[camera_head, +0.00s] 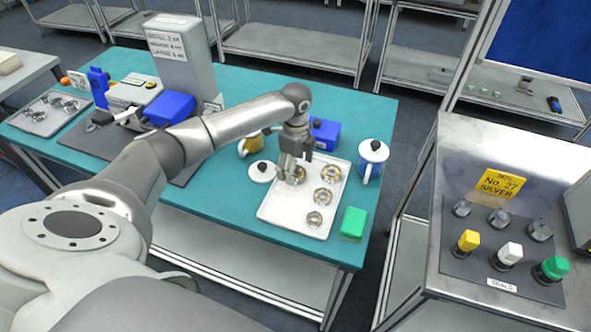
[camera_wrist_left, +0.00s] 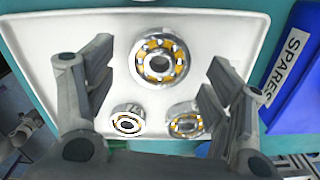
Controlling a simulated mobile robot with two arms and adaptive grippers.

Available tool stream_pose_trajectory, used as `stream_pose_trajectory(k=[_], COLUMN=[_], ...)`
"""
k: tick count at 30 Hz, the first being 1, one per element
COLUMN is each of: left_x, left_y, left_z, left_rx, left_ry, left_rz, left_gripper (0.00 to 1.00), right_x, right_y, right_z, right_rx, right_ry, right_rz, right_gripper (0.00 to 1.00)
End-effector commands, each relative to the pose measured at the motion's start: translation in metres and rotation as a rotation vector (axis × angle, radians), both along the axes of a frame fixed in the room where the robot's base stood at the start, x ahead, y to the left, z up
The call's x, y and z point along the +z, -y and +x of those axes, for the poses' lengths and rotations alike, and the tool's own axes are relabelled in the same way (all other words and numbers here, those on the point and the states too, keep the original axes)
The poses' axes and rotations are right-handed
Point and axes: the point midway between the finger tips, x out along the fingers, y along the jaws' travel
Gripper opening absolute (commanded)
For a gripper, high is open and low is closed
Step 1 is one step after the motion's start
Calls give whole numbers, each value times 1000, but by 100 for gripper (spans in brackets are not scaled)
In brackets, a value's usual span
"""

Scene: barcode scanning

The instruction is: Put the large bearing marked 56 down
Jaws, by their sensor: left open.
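Two smaller-looking bearings (camera_wrist_left: 127,121) (camera_wrist_left: 187,122) lie lower in that view. In the head view, my left gripper (camera_head: 291,178) is low over the left part of the tray (camera_head: 283,213). A bearing (camera_head: 300,175) there is partly hidden by the gripper. My right gripper is out of view.
A blue SPARES bin (camera_wrist_left: 297,65) stands beside the tray. The scanner station (camera_head: 182,55) stands left. A metal bench (camera_head: 460,180) with seals is right.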

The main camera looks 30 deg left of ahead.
Motion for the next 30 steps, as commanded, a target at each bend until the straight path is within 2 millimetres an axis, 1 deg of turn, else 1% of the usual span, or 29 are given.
stream_pose_trajectory(k=[3,9,12,15,20,30], left_x=[25,67,84,95,102,102], left_y=[0,0,0,0,0,0], left_z=[2,1,1,1,0,0], left_rx=[-1,-1,0,0,0,0], left_ry=[7,5,4,3,0,0], left_rz=[-1,-1,0,-1,-1,0], left_gripper=[76,76,76,76,76,76], right_x=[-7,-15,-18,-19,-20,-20], right_y=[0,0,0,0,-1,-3], right_z=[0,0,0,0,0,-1], right_rx=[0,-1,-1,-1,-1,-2], right_ry=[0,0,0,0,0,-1], right_rz=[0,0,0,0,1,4], right_gripper=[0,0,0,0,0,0])
